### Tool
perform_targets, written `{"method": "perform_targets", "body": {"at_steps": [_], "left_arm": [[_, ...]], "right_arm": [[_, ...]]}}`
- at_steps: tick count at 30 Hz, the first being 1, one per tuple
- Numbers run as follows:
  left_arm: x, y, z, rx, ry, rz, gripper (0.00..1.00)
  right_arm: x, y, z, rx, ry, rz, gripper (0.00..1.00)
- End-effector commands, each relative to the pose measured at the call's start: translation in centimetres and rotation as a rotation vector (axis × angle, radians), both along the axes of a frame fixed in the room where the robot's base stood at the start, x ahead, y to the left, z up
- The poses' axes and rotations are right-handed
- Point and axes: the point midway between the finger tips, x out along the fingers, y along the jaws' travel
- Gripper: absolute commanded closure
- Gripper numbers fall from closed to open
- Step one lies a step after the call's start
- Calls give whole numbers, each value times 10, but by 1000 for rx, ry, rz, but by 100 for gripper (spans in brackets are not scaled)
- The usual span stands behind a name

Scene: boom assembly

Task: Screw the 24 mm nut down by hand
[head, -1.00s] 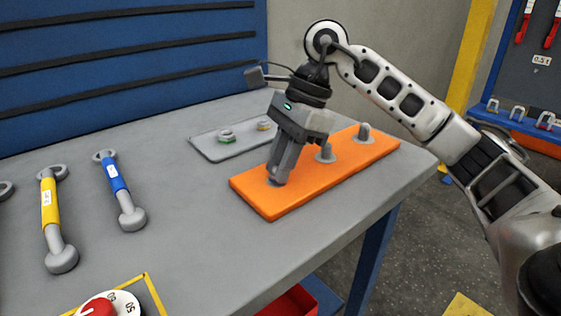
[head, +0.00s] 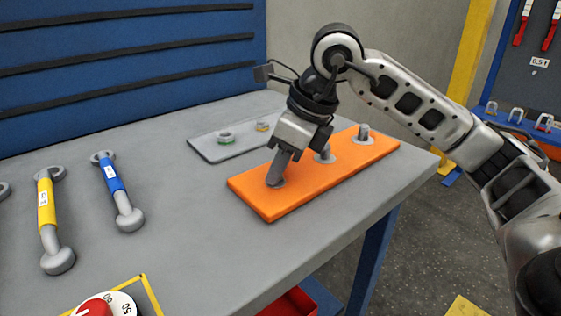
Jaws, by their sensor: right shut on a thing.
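The orange plate (head: 325,182) lies on the grey bench with studs along it. The middle stud (head: 324,155) and the far stud (head: 363,134) stand upright and bare of my gripper. My right gripper (head: 276,181) points down, slightly tilted, at the near-left stud position. Its fingers are shut on the 24 mm nut there, low against the plate. The fingers hide most of the nut and stud; only a little grey metal shows at their tips. My left gripper is out of view.
A grey tray (head: 209,152) behind the plate holds a green-marked nut (head: 225,137) and a yellowish nut (head: 263,126). A blue wrench (head: 112,178) and yellow wrench (head: 47,205) lie left. A red-knobbed dial (head: 95,308) is at front. Bench between wrenches and plate is clear.

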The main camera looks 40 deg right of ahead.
Motion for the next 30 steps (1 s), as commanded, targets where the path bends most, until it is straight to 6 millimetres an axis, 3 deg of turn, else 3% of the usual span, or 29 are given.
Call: {"method": "perform_targets", "body": {"at_steps": [11,21,30], "left_arm": [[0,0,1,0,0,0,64],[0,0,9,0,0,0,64],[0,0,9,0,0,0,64]], "right_arm": [[1,0,2,1,-5,-50,100],[0,4,3,2,-7,-480,100],[0,4,1,3,-7,-556,100]]}}
